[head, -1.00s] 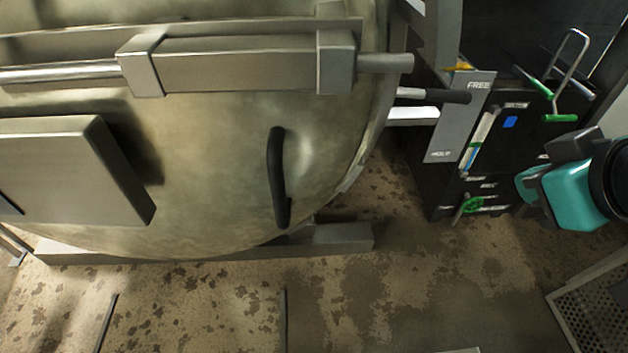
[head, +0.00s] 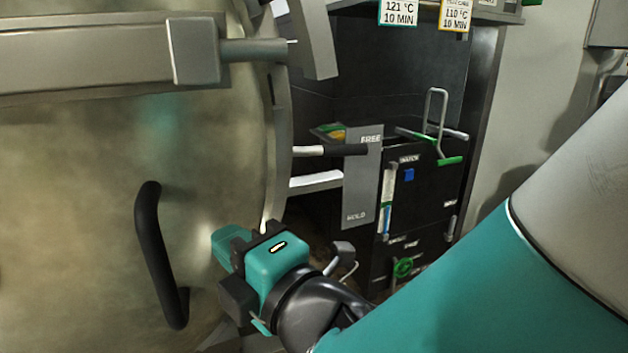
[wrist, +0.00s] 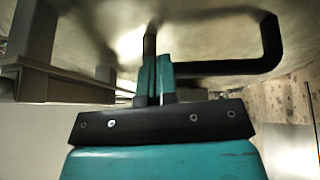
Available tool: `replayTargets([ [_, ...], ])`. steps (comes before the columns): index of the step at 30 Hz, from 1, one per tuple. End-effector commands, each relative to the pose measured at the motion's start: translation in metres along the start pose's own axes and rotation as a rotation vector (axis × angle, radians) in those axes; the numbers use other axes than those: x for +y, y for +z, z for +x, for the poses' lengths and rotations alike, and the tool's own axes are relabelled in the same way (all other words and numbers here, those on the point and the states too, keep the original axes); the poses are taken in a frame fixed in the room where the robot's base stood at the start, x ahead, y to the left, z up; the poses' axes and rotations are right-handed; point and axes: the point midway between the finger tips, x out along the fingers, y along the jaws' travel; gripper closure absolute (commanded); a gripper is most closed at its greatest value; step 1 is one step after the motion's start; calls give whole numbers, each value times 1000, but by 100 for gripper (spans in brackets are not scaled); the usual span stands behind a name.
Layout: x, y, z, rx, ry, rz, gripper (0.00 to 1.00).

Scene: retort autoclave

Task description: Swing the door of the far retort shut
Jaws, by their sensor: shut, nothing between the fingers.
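The retort door (head: 80,200) is a large, round, dull metal disc filling the left of the head view. A black bar handle (head: 160,255) stands upright on its face. My gripper (head: 222,243) is to the right of the handle, close to the door face. In the wrist view, my gripper's two teal fingers (wrist: 155,76) are together and empty. They overlap the end of the black handle (wrist: 270,45) there; I cannot tell whether they touch it. The door's opening is hidden, so its angle is unclear.
A metal locking bar (head: 90,58) crosses the door above the handle. Right of the door stand a grey FREE/HOLD plate (head: 361,185) with a lever and a dark cabinet (head: 425,215) with green-handled controls. Signs (head: 398,12) hang above. My arm fills the lower right.

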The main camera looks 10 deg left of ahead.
Motion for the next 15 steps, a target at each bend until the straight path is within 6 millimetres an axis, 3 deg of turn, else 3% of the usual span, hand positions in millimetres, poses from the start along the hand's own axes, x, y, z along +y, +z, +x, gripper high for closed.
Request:
replayTargets([
  [1, 8, 1, 10, -3, -4, 0, 100],
  [15, 7, 1, 73, -2, -3, 1, 100],
])
